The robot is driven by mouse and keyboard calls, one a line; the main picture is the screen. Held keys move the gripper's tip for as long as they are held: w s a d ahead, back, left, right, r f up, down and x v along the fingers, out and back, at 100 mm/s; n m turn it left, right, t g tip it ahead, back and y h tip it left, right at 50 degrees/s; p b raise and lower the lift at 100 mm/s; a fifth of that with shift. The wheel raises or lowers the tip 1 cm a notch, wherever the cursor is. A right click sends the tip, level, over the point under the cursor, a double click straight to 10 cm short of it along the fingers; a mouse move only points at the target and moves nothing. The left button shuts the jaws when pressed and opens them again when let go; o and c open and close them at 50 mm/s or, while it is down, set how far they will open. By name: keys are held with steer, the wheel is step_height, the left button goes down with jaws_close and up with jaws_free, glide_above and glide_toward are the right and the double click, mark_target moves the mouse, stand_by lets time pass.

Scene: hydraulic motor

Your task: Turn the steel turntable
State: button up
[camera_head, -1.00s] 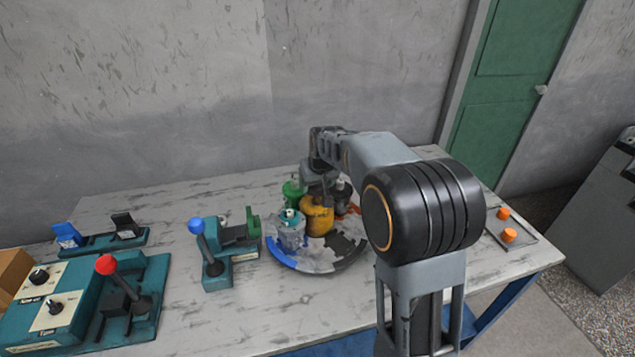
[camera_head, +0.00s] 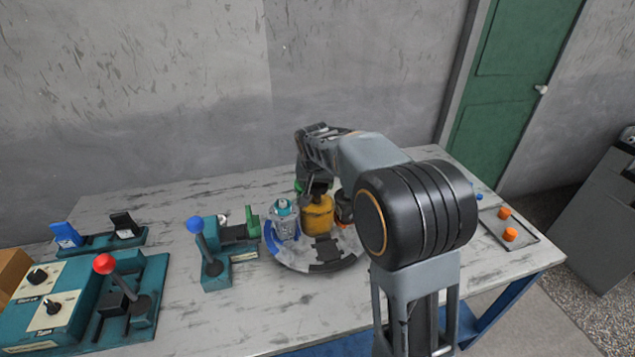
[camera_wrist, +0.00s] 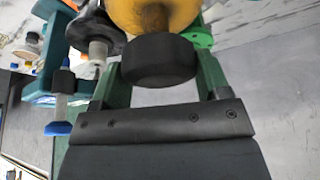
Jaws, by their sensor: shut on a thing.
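The round steel turntable (camera_head: 298,257) lies on the table, with blue, grey and dark segments around its rim. On it stand a yellow part (camera_head: 317,216) in the middle, a silver part with a teal top (camera_head: 284,224) at the left, and a dark part at the right, partly behind my arm. A bit of green shows behind. My gripper (camera_head: 316,188) points down over the yellow part. In the wrist view my gripper (camera_wrist: 162,72) has its green fingers on either side of a black round knob (camera_wrist: 158,58) on the yellow part, and is shut on it.
A blue-knobbed lever unit (camera_head: 215,255) stands close to the turntable's left. A red-knobbed control box (camera_head: 85,300) is further left, with a blue and black switch base (camera_head: 95,240) behind. A tray (camera_head: 520,228) with orange pieces lies at the right.

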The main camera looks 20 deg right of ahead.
steer(key=shift+m, duration=0.4)
stand_by(0.3)
steer(key=o, duration=1.3)
steer(key=v, duration=1.4)
steer(key=shift+a+f, duration=0.1)
steer(key=shift+a, duration=0.1)
steer(key=shift+w, duration=0.1)
